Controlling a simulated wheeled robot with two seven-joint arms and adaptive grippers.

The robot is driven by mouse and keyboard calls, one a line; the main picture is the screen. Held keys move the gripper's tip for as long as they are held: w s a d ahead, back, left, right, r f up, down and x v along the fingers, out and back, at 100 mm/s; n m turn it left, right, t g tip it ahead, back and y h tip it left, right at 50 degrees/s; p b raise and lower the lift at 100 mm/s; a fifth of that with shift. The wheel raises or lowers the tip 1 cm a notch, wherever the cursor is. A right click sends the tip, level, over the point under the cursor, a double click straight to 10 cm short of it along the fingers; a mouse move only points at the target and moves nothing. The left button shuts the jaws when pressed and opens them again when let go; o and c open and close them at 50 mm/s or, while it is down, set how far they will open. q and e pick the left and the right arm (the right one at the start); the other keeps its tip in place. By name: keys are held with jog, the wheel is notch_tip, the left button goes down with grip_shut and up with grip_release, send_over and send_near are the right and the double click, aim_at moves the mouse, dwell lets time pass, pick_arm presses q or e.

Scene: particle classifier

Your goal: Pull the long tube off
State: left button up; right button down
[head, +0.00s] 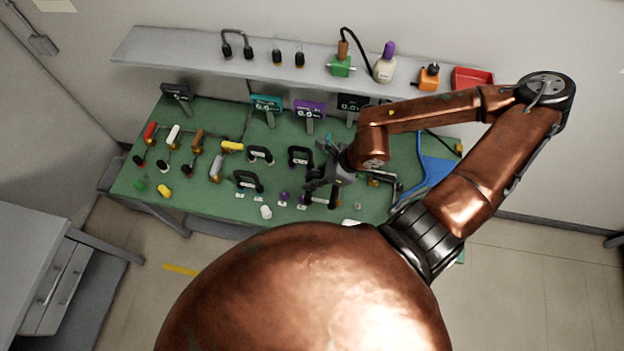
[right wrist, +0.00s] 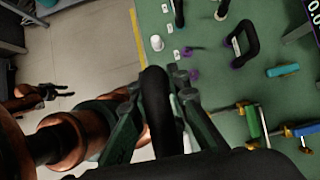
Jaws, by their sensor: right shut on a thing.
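My right gripper (head: 322,186) is over the front middle of the green table. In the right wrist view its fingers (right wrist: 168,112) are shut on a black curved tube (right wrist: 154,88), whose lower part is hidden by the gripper. I cannot tell whether this tube is still joined to anything. Other black U-shaped tubes stand on the table to the left of the gripper, such as one at the front (head: 248,181) and one farther back (head: 260,154). A dark gripper on a copper arm, apparently my left (right wrist: 45,98), shows small in the right wrist view; its jaws are unclear.
The green table (head: 215,200) holds coloured-handled valves (head: 197,143) at left and small displays (head: 310,108) at the back. A white cap (head: 266,212) and purple pieces lie near the front edge. A grey shelf (head: 190,62) with bottles runs behind. A blue piece (head: 432,172) lies at right.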

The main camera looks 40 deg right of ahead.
aim_at(315, 172)
jog(key=shift+r+p, duration=0.4)
jog(key=shift+r, duration=0.25)
notch_tip(315, 172, up, 3)
jog(key=shift+r+p, duration=0.1)
jog(key=shift+p, duration=1.15)
jog(key=shift+w+f, duration=0.1)
jog(key=shift+f, duration=0.1)
